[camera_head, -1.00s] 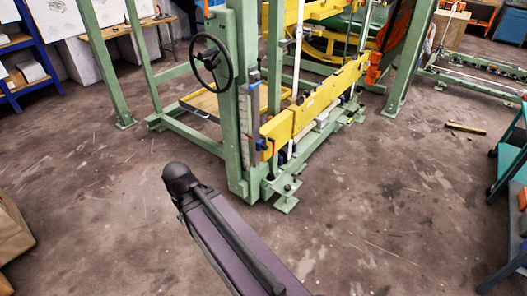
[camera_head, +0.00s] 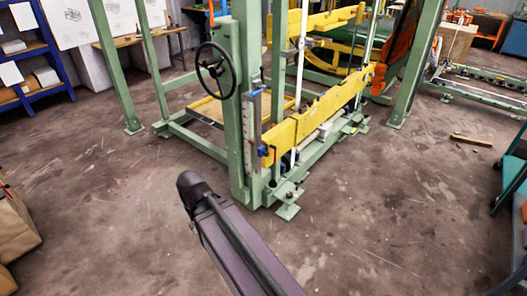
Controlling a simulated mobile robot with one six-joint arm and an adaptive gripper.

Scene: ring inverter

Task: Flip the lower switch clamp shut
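A green steel frame machine (camera_head: 238,120) stands in the middle of the head view. A yellow beam (camera_head: 318,114) runs along its lower right side. A small blue part (camera_head: 262,152) sits at the beam's near end, beside an upright grey strip (camera_head: 251,118). I cannot tell whether this is the lower switch clamp, or whether the clamp is open or shut. My purple and black arm (camera_head: 235,240) reaches up from the bottom, with its dark rounded end over the floor in front of the machine. My gripper's fingers are not visible.
A black handwheel (camera_head: 216,70) projects from the machine's left post. Green feet (camera_head: 288,211) stick out at its base. A teal cart (camera_head: 512,170) is at the right edge, and a brown bag (camera_head: 15,225) is at the left. The floor between is clear, with a wooden piece (camera_head: 471,140) at right.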

